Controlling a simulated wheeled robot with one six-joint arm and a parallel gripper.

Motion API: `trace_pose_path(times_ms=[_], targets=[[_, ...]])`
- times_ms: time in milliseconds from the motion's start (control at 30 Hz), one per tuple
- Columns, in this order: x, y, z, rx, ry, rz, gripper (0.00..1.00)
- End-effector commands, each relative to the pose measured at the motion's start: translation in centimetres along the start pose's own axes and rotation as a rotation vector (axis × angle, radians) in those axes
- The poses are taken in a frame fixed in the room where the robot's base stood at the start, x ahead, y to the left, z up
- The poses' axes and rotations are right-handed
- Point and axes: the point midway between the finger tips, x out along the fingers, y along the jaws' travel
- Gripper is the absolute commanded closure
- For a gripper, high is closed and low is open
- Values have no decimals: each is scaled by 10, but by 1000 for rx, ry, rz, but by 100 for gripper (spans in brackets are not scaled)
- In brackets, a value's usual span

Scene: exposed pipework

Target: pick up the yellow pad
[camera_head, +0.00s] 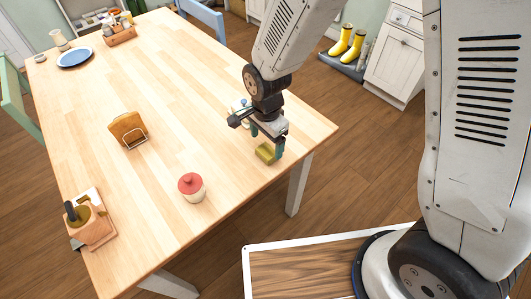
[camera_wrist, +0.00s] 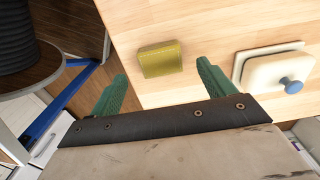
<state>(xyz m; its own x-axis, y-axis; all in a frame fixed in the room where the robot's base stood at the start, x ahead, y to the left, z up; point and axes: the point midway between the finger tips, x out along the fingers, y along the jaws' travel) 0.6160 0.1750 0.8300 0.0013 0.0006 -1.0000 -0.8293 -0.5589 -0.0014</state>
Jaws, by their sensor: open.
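The yellow pad (camera_head: 265,153) is a small block on the wooden table near its right corner. In the wrist view the yellow pad (camera_wrist: 160,59) lies ahead of the green fingertips, between their lines, and its whole top shows. My gripper (camera_head: 267,143) is open, with its green fingers just above and beside the pad in the head view. In the wrist view my gripper (camera_wrist: 160,78) has its fingers wide apart with nothing between them. I cannot tell whether a finger touches the pad.
A white dish with a blue-knobbed lid (camera_wrist: 275,70) stands close to the right finger. A red-lidded jar (camera_head: 191,187), a napkin holder (camera_head: 129,130) and a utensil block (camera_head: 90,220) stand on the table (camera_head: 190,90). The table edge is close to the pad.

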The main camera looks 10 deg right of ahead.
Motion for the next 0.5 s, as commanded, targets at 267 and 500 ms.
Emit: trace_pose_path(times_ms=[267,500], targets=[[37,0,-1,-1,0,3,18],[39,0,-1,-2,0,1,18]])
